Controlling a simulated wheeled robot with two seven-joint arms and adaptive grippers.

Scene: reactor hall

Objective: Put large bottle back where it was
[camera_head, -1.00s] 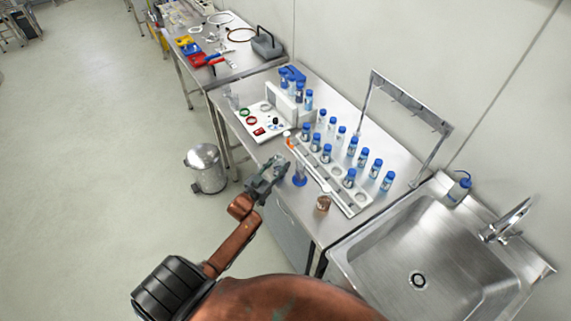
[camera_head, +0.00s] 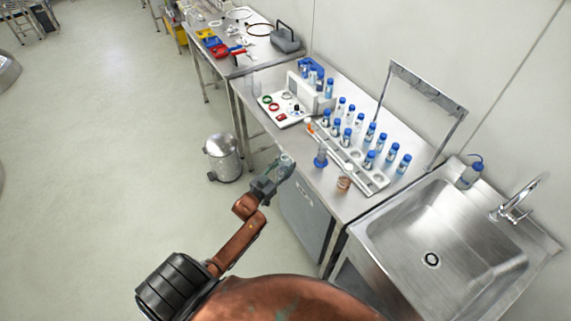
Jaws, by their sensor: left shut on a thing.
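My left gripper (camera_head: 284,166) is off the front edge of the metal table, left of a blue cylinder-like item (camera_head: 321,158). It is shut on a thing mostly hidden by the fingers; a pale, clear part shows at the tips. I cannot tell whether this is the large bottle. Several blue-capped bottles (camera_head: 381,143) stand upright in two rows in a white rack (camera_head: 376,182) on the table. The front row has gaps with bare holes. The bottles at the right end look larger than those at the left. My right gripper is not in view.
A brown jar (camera_head: 343,184) stands near the table's front edge. A white tray with coloured rings (camera_head: 272,104) and a blue holder with bottles (camera_head: 312,68) are behind. A sink (camera_head: 405,275) adjoins right. A bin (camera_head: 222,160) stands on the floor, left.

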